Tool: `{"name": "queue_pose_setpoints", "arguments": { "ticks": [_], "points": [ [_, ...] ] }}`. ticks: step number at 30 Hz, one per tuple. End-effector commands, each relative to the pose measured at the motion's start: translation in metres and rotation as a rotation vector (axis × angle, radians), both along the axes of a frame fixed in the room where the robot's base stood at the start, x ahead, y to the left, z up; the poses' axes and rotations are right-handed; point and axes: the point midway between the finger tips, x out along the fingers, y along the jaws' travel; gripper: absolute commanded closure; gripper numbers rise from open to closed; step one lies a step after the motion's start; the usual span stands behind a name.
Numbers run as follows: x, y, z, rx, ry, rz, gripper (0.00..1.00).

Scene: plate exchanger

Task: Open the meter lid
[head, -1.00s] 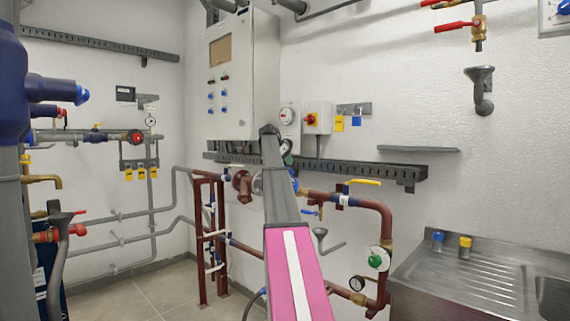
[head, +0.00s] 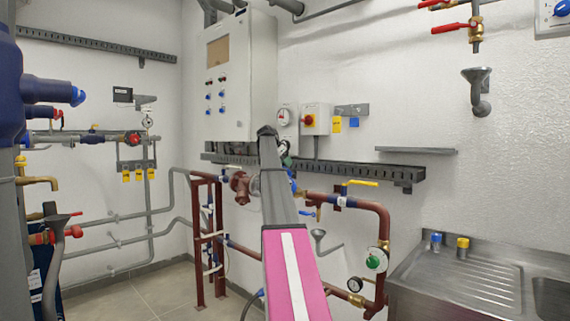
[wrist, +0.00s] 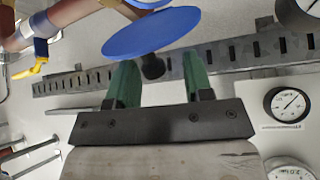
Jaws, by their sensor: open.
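A flat blue disc (wrist: 152,34), which looks like the meter lid, lies just ahead of my gripper in the wrist view. Above it in that picture is the edge of a second blue round part (wrist: 148,4), probably the meter body. A small black knob (wrist: 152,67) shows at the disc's near edge, between my two green fingers. My gripper (wrist: 158,66) is open with the fingers apart on either side of the knob. Whether they touch the disc is unclear. In the head view my arm hides most of the meter; a bit of blue (head: 293,185) shows beside it.
A slotted grey cable tray (head: 350,174) runs along the wall close behind. A red-brown pipe with a yellow handle (head: 360,183) is to the right. A round gauge (wrist: 288,104) is right of my gripper in the wrist view. A steel sink (head: 465,285) stands at lower right.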

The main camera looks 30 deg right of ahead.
Motion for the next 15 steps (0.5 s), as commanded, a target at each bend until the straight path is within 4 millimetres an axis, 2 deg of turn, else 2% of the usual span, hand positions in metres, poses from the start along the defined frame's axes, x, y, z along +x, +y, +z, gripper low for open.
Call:
{"name": "queue_pose_setpoints", "arguments": {
  "ticks": [8,15],
  "points": [
    [-0.002,0.016,0.021,-0.001,-0.002,0.001,0.53],
    [-0.005,0.043,0.055,-0.001,-0.002,0.002,0.53]
  ]
}}
